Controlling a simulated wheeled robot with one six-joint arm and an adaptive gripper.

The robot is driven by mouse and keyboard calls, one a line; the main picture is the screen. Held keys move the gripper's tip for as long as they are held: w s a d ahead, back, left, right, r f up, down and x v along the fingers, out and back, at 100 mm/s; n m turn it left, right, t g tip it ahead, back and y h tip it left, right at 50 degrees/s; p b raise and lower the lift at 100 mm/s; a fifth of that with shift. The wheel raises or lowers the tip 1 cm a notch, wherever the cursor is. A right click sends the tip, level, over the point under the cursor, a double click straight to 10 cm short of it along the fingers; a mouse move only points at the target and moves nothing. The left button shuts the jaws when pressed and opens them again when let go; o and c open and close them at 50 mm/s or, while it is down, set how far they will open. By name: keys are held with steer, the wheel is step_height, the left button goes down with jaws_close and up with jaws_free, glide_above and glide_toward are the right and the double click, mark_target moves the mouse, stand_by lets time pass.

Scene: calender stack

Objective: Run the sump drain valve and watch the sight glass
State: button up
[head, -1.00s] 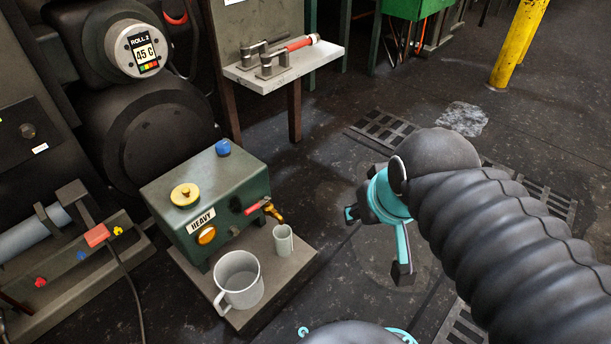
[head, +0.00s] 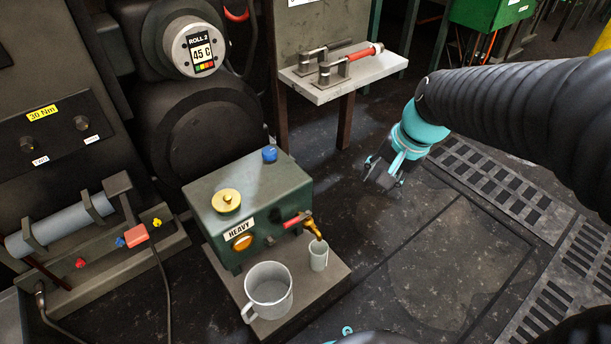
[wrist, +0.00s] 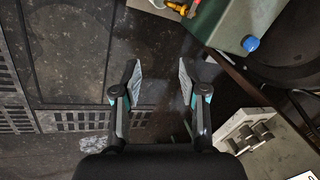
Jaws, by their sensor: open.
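A green sump box (head: 250,200) labelled HEAVY stands on a low plate, left of my gripper. Its brass drain valve (head: 313,229) with a red handle (head: 293,222) sticks out at the right side; the valve also shows at the top of the wrist view (wrist: 181,8). A round amber sight glass (head: 243,242) is on the front, below the label. A small grey cup (head: 318,256) stands under the spout. Whether liquid runs is too small to tell. My gripper (head: 384,176) is open and empty, above the floor right of the box, apart from the valve.
A grey mug (head: 269,290) stands on the plate (head: 335,274) left of the cup. The box has a yellow cap (head: 226,200) and a blue cap (head: 269,154). Floor grates (head: 500,185) lie right; floor between is clear.

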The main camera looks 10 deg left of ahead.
steer(key=w+a+f+m+g+y+p, duration=0.1)
steer(key=w+a+f+m+g, duration=0.1)
steer(key=w+a+f, duration=0.5)
steer(key=m+g, duration=0.2)
glide_toward(293, 220)
steer(key=shift+y, duration=0.3)
steer(key=x, duration=0.8)
steer(key=shift+s+d+f, duration=0.1)
steer(key=shift+f, duration=0.35)
jaws_close()
